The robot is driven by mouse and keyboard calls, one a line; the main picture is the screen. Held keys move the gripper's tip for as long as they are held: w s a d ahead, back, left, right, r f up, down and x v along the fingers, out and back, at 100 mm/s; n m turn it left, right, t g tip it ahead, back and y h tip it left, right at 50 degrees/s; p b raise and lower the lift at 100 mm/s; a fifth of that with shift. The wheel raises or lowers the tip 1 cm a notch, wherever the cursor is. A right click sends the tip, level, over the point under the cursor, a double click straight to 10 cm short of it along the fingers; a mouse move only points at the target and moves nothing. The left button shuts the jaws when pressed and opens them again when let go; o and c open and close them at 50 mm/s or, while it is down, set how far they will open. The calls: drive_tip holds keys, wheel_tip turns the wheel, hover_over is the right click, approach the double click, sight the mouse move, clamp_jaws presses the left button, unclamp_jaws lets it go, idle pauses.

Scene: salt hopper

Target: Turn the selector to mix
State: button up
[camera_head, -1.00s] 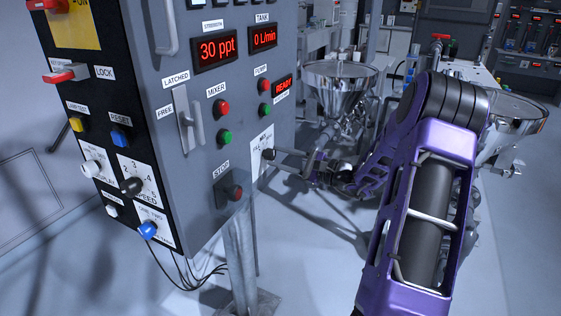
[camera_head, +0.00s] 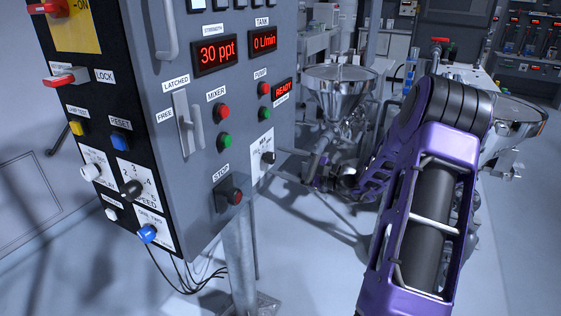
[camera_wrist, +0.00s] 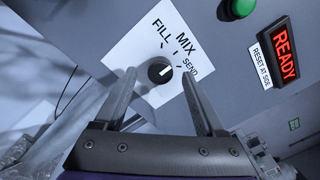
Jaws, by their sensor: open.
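The selector is a black round knob (camera_wrist: 159,70) on a white plate (camera_wrist: 135,50) marked FILL, MIX and SEND. In the wrist view its white mark points right, roughly towards the SEND side; the exact setting is hard to read. In the head view the knob (camera_head: 268,157) shows low on the grey panel, clear of my gripper. My gripper (camera_wrist: 159,76) is open and empty. In the wrist view its two fingers appear on either side of the knob, with the knob beyond them. In the head view my gripper (camera_head: 284,166) is small, just right of the knob and apart from it.
The grey cabinet (camera_head: 185,60) carries a STOP button (camera_head: 236,197), a latch handle (camera_head: 197,128) and red and green buttons near the selector. A READY display (camera_wrist: 284,52) is right of the plate. A steel hopper (camera_head: 340,78) stands behind my arm. Floor space is open below.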

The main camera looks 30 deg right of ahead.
drive_tip(key=v, duration=1.6)
drive_tip(key=shift+s+d+p, duration=0.2)
drive_tip(key=shift+s+p, duration=0.05)
drive_tip(key=shift+p, duration=0.2)
drive_tip(key=shift+w+a, duration=0.1)
